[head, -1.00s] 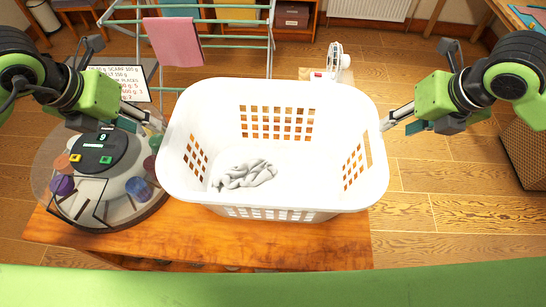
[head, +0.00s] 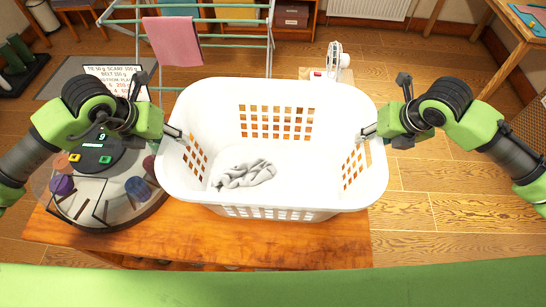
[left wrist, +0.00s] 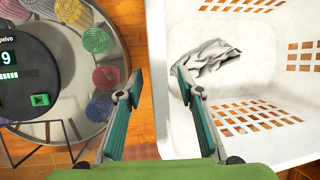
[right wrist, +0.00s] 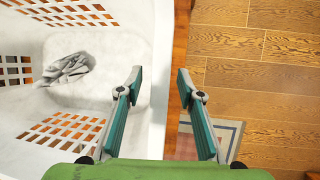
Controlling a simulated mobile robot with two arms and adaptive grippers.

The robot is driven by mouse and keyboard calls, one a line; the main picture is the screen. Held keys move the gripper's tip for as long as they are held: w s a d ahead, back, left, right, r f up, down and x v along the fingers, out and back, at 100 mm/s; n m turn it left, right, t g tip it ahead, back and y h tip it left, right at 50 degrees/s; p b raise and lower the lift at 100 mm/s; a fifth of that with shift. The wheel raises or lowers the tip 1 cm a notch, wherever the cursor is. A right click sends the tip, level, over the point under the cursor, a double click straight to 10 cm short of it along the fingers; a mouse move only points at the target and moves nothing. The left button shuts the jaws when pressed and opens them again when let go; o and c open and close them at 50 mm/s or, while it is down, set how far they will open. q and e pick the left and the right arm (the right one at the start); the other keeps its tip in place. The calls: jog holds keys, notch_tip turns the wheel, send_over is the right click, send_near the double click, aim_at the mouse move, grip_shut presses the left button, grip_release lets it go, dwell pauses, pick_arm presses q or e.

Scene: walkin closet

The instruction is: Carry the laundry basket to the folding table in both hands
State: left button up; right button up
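The white laundry basket (head: 300,165) stands upright on a wooden surface, a crumpled grey cloth (head: 245,174) inside. My left gripper (head: 180,135) is at its left rim, my right gripper (head: 363,133) at its right rim. In the left wrist view the open fingers (left wrist: 160,78) lie either side of the basket's wall, spread apart. In the right wrist view the open fingers (right wrist: 160,78) likewise straddle the right wall. Neither is visibly closed on it. A wooden table (head: 515,35) with a teal item stands at the far right; whether it is the folding table is unclear.
A round device with a lit display (head: 97,150) and coloured discs stands close left of the basket. Open wooden floor (head: 440,180) lies to the right.

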pick_arm(q)
grip_shut()
pick_arm(e)
grip_shut()
pick_arm(q)
jog(key=shift+w+r, duration=0.1)
jog(key=shift+r, duration=0.1)
pick_arm(e)
jog(key=shift+w+r, duration=0.15)
jog(key=shift+r, duration=0.05)
